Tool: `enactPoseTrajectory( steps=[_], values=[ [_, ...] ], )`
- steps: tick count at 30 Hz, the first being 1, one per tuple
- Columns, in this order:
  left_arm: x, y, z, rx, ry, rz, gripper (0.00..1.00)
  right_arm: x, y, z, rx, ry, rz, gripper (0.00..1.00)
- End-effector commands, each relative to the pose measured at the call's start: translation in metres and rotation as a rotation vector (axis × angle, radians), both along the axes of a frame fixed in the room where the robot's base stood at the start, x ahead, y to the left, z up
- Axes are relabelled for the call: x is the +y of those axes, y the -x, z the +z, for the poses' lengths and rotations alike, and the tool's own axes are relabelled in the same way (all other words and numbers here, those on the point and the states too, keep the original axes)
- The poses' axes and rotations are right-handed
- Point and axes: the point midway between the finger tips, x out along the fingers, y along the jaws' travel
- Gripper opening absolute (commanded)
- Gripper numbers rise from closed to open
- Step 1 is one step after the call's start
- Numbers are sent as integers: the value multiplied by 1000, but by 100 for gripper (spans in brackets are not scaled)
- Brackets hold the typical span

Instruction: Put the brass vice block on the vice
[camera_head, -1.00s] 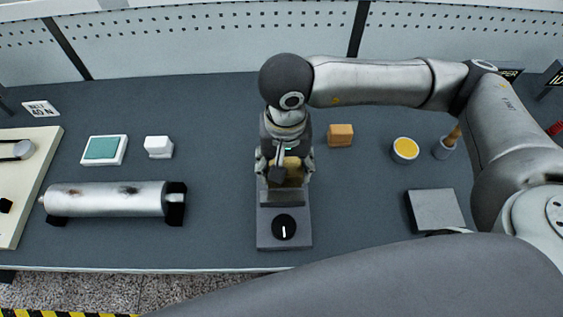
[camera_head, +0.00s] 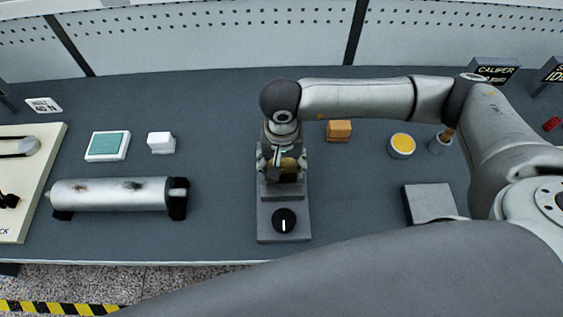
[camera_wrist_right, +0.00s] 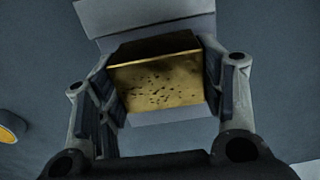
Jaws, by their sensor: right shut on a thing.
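The brass vice block (camera_wrist_right: 158,82) is a gold block with dark pits, held between the two fingers of my right gripper (camera_wrist_right: 165,92). In the head view the block (camera_head: 289,165) shows partly behind the gripper (camera_head: 283,165). My right gripper is shut on it and points down at the vice (camera_head: 270,222), a grey device with a black dial at its front. The block is at the vice's jaws; grey vice parts show beyond and below it in the wrist view. I cannot tell whether it touches the seat. My left gripper is out of view.
An orange block (camera_head: 339,131), a yellow-topped cup (camera_head: 402,146) and a brush holder (camera_head: 438,146) stand to the right, with a grey plate (camera_head: 431,204) nearer. A metal cylinder (camera_head: 112,194), a teal pad (camera_head: 107,146) and a white block (camera_head: 161,142) are left.

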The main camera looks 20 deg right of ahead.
Motion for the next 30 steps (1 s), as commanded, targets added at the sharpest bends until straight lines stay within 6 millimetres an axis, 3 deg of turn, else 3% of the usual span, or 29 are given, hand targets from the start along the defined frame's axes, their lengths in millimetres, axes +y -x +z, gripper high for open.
enactPoseTrajectory(
  steps=[3,4,9,23,30],
  values=[
    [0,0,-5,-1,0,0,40,0,-1,-3,-2,-1,0,11],
    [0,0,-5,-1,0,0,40,0,0,-3,0,0,0,63],
    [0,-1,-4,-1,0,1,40,0,0,-2,0,0,0,84],
    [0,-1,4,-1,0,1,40,0,0,4,1,0,-1,84],
    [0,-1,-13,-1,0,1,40,1,-2,48,-6,-2,1,84]
  ],
)
